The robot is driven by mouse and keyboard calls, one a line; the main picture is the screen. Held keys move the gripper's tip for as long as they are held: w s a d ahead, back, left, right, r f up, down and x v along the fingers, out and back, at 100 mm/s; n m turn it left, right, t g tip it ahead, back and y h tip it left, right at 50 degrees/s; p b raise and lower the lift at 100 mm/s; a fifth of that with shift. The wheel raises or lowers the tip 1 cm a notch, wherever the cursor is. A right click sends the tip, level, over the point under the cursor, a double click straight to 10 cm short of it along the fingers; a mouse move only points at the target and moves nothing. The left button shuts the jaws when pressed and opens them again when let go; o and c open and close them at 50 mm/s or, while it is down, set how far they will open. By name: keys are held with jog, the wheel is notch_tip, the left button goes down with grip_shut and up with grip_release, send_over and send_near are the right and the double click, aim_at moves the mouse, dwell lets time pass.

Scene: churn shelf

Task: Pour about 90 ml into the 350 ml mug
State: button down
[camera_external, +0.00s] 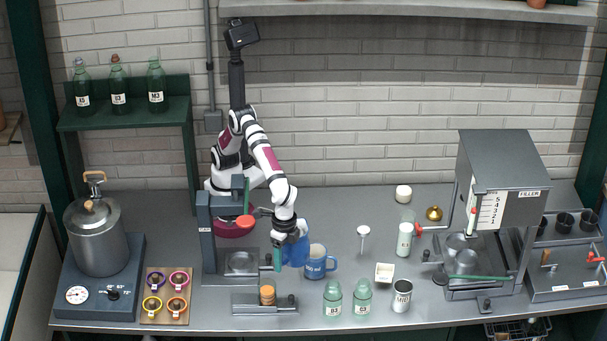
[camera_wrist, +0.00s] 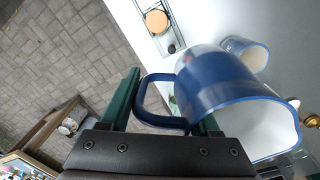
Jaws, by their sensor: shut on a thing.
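My gripper (camera_external: 279,258) is shut on the handle of a blue jug (camera_external: 295,250), holding it above the counter. In the wrist view, the jug (camera_wrist: 225,85) fills the right side, its handle between the green fingers of my gripper (camera_wrist: 163,105). Its wide, pale opening faces the lower right; I cannot make out a liquid level. A blue mug (camera_external: 315,267) with pale lettering, too small to read, stands upright on the counter just right of the jug, its handle to the right. A mug (camera_wrist: 250,52) also shows beyond the jug in the wrist view. No stream is visible.
A low stand with an orange-brown disc (camera_external: 267,293) is in front of the jug. Two green bottles (camera_external: 333,297), a metal can (camera_external: 402,295) and a small white box (camera_external: 384,273) stand to the right. A filler machine (camera_external: 503,180) is farther right, a large pot (camera_external: 96,235) at left.

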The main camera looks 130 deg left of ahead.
jog(key=shift+s+d+r, duration=0.1)
jog(key=shift+d, duration=0.45)
jog(key=shift+s+d+r, duration=0.1)
jog(key=shift+d, duration=0.4)
jog(key=shift+a+f, duration=0.1)
